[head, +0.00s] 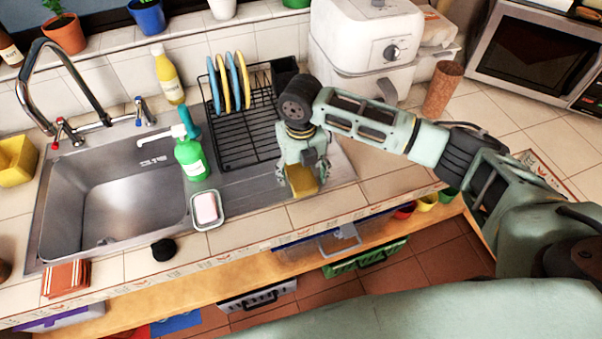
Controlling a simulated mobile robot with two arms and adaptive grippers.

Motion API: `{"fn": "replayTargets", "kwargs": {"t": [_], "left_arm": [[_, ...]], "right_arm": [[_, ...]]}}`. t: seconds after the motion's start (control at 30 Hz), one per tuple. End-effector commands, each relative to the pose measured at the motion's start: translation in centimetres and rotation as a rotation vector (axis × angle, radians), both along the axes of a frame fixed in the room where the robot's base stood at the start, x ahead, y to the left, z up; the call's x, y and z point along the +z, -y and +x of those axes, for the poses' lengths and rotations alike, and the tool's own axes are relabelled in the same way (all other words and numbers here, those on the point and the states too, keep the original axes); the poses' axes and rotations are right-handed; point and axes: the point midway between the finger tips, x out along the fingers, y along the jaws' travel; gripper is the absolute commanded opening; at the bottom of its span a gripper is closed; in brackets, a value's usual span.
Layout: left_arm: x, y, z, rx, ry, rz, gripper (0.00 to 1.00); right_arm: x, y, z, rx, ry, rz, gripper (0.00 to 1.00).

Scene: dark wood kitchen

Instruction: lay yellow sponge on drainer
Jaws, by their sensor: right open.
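My left gripper is not in view.
A green soap bottle (191,160) and a soap dish (208,211) stand between the sink basin (120,190) and the drainboard. A white air fryer (365,50) is behind my right arm. Counter tiles at the front right are clear.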

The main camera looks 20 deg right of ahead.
Motion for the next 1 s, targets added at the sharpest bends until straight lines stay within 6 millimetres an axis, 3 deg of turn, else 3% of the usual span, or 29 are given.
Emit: {"fn": "replayTargets", "kwargs": {"t": [0.5, 0.7, 1.0], "left_arm": [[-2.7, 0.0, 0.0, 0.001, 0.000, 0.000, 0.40], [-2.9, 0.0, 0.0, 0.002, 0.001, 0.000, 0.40], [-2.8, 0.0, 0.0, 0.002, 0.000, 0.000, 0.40]], "right_arm": [[9.8, 0.0, 0.1, 0.001, 0.003, 0.000, 0.66], [11.2, 0.0, 0.0, -0.001, 0.000, 0.000, 0.66], [11.4, 0.0, 0.0, 0.000, 0.000, 0.000, 0.66]]}}
